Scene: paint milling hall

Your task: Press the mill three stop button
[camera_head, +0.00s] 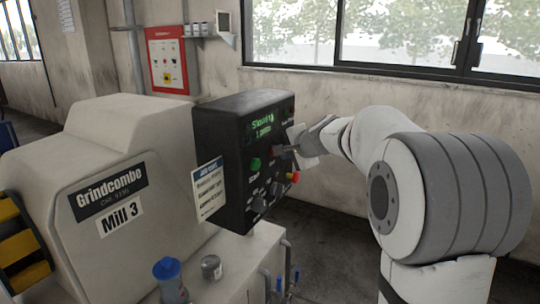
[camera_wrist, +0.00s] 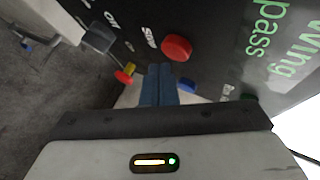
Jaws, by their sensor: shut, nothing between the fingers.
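The Mill 3 machine (camera_head: 110,160) carries a black control box (camera_head: 225,150) with a lit green display. In the wrist view, a round red button (camera_wrist: 177,47) sits on the black panel beside a white label that seems to read Stop. My gripper (camera_wrist: 160,70) is shut and empty, its blue fingertips pointing at the panel just beside the red button. I cannot tell whether they touch the panel. In the head view my gripper (camera_head: 291,150) is at the panel's front face and hides part of it. A green button (camera_head: 255,163) sits to its left.
A red emergency knob on a yellow base (camera_head: 293,177) is below my gripper; it also shows in the wrist view (camera_wrist: 124,76). A blue button (camera_wrist: 187,86) is partly behind my fingers. A blue-lidded jar (camera_head: 170,280) and a small can (camera_head: 211,268) stand below the box.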

